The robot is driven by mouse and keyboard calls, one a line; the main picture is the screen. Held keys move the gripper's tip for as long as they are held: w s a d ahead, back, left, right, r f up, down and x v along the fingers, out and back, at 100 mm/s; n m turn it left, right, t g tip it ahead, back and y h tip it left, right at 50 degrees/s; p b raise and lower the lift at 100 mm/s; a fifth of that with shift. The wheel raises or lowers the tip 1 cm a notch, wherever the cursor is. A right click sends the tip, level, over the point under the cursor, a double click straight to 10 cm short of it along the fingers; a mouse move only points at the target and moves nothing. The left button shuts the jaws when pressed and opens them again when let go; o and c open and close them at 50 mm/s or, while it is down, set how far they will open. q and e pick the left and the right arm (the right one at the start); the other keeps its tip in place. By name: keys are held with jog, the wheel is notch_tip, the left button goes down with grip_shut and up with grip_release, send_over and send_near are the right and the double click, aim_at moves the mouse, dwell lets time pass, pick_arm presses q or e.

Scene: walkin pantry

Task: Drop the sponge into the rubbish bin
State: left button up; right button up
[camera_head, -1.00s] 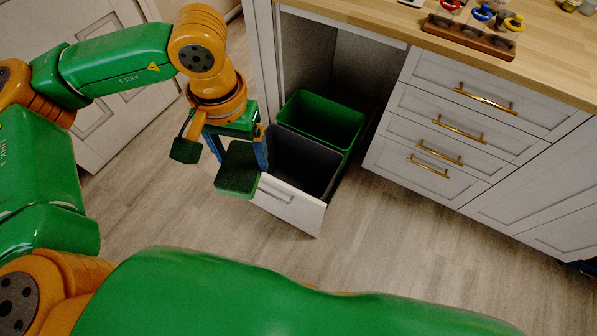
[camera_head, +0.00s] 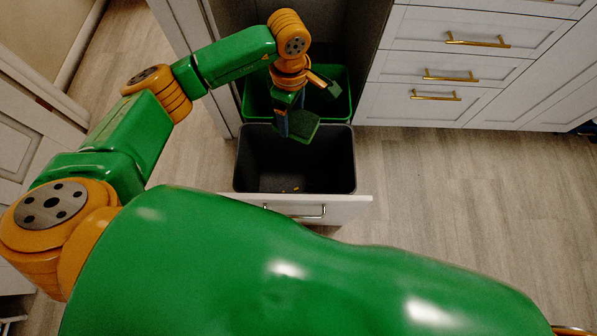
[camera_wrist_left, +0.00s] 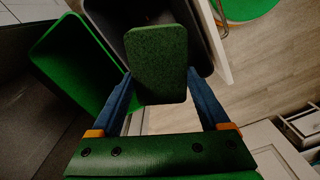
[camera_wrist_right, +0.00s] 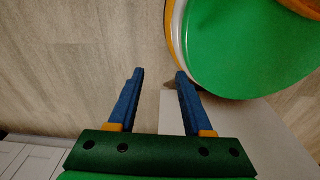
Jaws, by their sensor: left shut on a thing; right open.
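The sponge is a dark green block (camera_head: 303,125). It also shows in the left wrist view (camera_wrist_left: 158,60), between the two blue fingers. My left gripper (camera_head: 283,124) is shut on it and holds it over the far part of the dark grey bin (camera_head: 295,180). That bin stands in the pulled-out drawer, open at the top, with a few small orange bits on its floor. A green bin (camera_head: 340,105) stands right behind it, partly hidden by my left arm. My right gripper (camera_wrist_right: 158,78) is open and empty in the right wrist view, above the floor.
The drawer front (camera_head: 345,208) with its handle is on the near side of the bins. White drawers with brass handles (camera_head: 450,76) stand to the right. The floor (camera_head: 450,180) to the right is clear.

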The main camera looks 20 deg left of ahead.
pick_arm(q)
notch_tip(320, 180, down, 16)
jog(key=n+b, duration=0.5)
jog(key=b, duration=0.3)
jog(key=shift+s+a+f, duration=0.2)
jog(key=shift+s, duration=0.15)
jog(key=o, duration=1.2)
jog(key=shift+c, duration=0.2)
pick_arm(e)
jog(key=w+d+f, duration=0.2)
jog(key=w+f, duration=0.1)
jog(key=f, duration=0.6)
jog(key=shift+d+f+t+h, duration=0.3)
jog(key=shift+d+f+t, duration=0.05)
jog(key=shift+t, duration=0.05)
pick_arm(q)
jog(key=shift+r, duration=0.1)
pick_arm(e)
jog(key=shift+a, duration=0.1)
pick_arm(q)
notch_tip(320, 180, up, 7)
jog(key=shift+f+p, duration=0.1)
jog(key=shift+p, duration=0.6)
pick_arm(e)
jog(key=shift+s+a+r, duration=0.45)
jog(key=shift+a+r, duration=0.25)
jog(key=shift+a, duration=0.15)
